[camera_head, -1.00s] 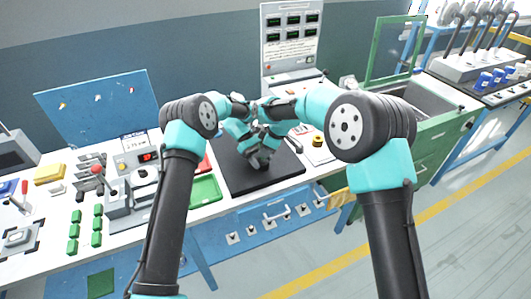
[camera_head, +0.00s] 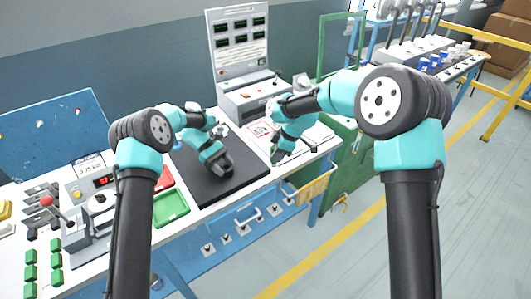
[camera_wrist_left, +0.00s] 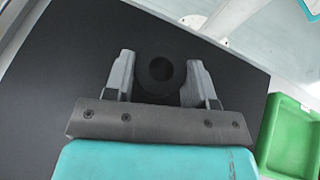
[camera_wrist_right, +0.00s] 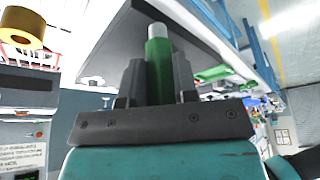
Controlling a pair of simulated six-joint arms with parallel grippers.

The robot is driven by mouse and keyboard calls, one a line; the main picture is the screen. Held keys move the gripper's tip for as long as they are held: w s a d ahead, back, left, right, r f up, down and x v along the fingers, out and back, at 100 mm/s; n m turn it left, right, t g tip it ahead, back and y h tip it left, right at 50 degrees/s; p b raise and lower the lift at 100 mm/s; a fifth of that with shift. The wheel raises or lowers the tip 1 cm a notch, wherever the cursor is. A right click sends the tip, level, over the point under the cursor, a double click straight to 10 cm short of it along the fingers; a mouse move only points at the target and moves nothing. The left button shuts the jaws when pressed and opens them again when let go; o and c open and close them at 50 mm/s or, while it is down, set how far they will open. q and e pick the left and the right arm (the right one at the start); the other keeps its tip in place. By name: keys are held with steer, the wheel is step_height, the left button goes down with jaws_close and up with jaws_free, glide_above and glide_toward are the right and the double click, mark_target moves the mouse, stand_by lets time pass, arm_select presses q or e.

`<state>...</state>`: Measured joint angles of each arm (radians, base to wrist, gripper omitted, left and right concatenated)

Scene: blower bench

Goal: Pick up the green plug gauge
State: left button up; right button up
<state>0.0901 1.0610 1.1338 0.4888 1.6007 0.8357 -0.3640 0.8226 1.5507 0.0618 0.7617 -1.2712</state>
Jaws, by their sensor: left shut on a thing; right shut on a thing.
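The green plug gauge (camera_wrist_right: 158,68) stands between the fingers of my right gripper (camera_wrist_right: 157,75) in the right wrist view, with its silver tip pointing away from the wrist. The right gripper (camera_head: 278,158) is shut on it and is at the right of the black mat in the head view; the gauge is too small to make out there. My left gripper (camera_head: 224,172) is over the black mat (camera_head: 200,195). In the left wrist view my left gripper (camera_wrist_left: 160,68) is shut on a dark round ring (camera_wrist_left: 160,90) with a hole through it.
A green tray (camera_head: 170,208) and a partly hidden red tray (camera_head: 165,178) lie left of the mat. A grey panel box (camera_head: 250,95) stands behind. A green frame (camera_head: 340,50) is at the right. Bench room between the grippers is narrow.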

steer(key=shift+d, duration=0.15)
stand_by(0.3)
arm_select(q)
steer(key=o, duration=0.8)
steer(key=shift+a+r, duration=0.1)
steer(key=v, duration=1.1)
steer(key=shift+w+a+r, duration=0.15)
steer(key=shift+w+a, duration=0.1)
steer(key=shift+w, duration=0.05)
